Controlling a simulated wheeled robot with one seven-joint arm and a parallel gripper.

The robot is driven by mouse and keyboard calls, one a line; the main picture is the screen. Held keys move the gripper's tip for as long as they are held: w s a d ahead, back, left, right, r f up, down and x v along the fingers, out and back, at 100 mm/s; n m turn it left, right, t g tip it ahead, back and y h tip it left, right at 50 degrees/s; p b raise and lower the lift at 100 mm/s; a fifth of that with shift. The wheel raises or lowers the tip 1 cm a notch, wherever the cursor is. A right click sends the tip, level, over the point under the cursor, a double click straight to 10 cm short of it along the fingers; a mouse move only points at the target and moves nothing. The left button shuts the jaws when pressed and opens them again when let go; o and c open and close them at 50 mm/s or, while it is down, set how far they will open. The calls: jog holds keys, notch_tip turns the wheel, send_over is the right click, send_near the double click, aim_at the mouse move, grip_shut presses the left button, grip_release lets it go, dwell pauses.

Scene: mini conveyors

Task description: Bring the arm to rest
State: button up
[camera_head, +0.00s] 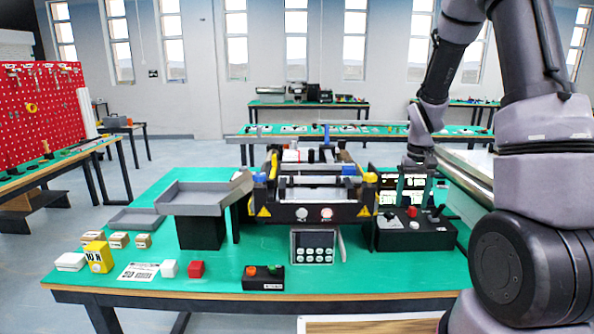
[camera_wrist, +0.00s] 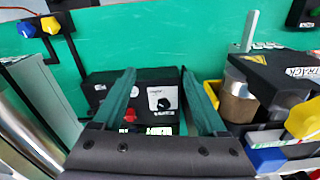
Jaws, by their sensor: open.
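My arm comes in from the right in the head view and bends down over the right part of the green table (camera_head: 240,282). My gripper (camera_head: 415,188) hangs above a black control box (camera_head: 395,240) with a red knob. In the wrist view my gripper (camera_wrist: 158,74) shows two dark green fingers spread apart with nothing held between them. The control box (camera_wrist: 102,93) lies below and beyond the fingers, and its dial and red button show in the gap. Whether the fingers touch the box cannot be told.
A mini conveyor (camera_head: 325,212) stands left of my gripper, with a grey tray (camera_head: 205,195) beside it. A yellow box (camera_head: 98,257), small cubes and a button box (camera_head: 262,278) lie along the front. A metal rail (camera_head: 470,178) runs close on the right.

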jog(key=s+a+r+m+t+y, duration=0.1)
jog(key=s+a+r+t, duration=0.15)
jog(key=r, duration=0.65)
jog(key=s+a+r+t, duration=0.1)
jog(key=s+r, duration=0.3)
jog(key=r, duration=0.4)
jog(key=s+a+r+m+t+y, duration=0.1)
jog(key=s+a+r+t, duration=0.2)
jog(key=s+r, duration=0.7)
jog(key=s+a, duration=0.1)
jog(key=s, duration=0.2)
jog(key=shift+s+t, duration=0.1)
jog(key=shift+t, duration=0.15)
